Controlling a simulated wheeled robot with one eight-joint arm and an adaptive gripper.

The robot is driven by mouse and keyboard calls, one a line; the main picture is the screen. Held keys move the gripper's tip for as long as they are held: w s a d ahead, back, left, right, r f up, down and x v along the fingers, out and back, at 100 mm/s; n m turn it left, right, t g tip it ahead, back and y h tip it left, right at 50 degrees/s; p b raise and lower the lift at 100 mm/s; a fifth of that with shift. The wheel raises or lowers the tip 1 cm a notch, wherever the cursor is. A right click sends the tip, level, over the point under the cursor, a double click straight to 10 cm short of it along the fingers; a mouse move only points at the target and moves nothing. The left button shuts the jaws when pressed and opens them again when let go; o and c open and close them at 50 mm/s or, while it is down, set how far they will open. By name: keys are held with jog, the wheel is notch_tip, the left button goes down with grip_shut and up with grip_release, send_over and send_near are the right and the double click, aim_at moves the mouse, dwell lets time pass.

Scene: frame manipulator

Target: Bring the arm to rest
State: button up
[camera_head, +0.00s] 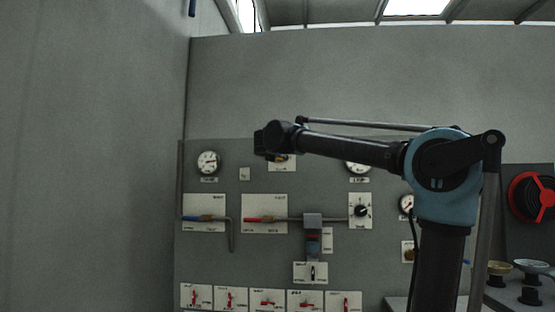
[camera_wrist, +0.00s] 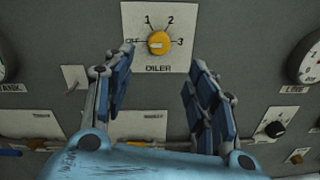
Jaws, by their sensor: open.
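My arm (camera_head: 348,149) reaches left from its blue elbow joint (camera_head: 445,172) in front of the control panel (camera_head: 265,260). My gripper (camera_wrist: 160,58) is open and empty in the wrist view, with its two blue-padded fingers apart. It faces a yellow rotary knob (camera_wrist: 159,43) on a white plate marked OFF, 1, 2, 3 and OILER. The knob shows between and beyond the fingertips, and no finger visibly touches it. In the head view the arm's dark end partly covers that knob's plate (camera_head: 288,166). The gripper's fingers are not clear there.
The panel carries gauges (camera_head: 208,162), a black knob (camera_head: 361,211), blue-handled (camera_head: 190,218) and red-handled (camera_head: 252,219) levers, and a row of red switches (camera_head: 267,301). A red wheel (camera_head: 535,197) is at the right. A bare wall (camera_head: 90,160) stands at the left.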

jog(key=s+d+f+m+g+h, duration=0.25)
jog(key=s+d+f+m, duration=0.3)
jog(key=d+f, duration=0.4)
jog(key=s+d+f+m+g+h, duration=0.1)
jog(key=s+d+f+m+g, duration=0.25)
jog(key=d+f+m, duration=0.45)
jog(key=s+d+f+m+g+h, duration=0.1)
jog(key=s+d+f+m+g, duration=0.3)
jog(key=d+f, duration=0.8)
jog(key=s+d+f+m+g+y, duration=0.15)
jog(key=s+f+m, duration=0.25)
jog(key=s+f, duration=0.55)
jog(key=s+d+f+m+g+y, duration=0.15)
jog(key=s+f+m, duration=0.45)
jog(key=f, duration=0.7)
jog(key=s+a+f+m+g+y, duration=0.1)
jog(key=s+a+f+m, duration=0.1)
jog(key=s+f, duration=0.4)
jog(key=s+a+f+m+g+y, duration=0.1)
jog(key=s+a+f+m, duration=0.1)
jog(key=s+f, duration=0.4)
jog(key=shift+s+a+f+m+g+y, duration=0.15)
jog(key=shift+s+f+m+g+y, duration=0.3)
jog(key=shift+f, duration=0.45)
jog(key=shift+w, duration=0.2)
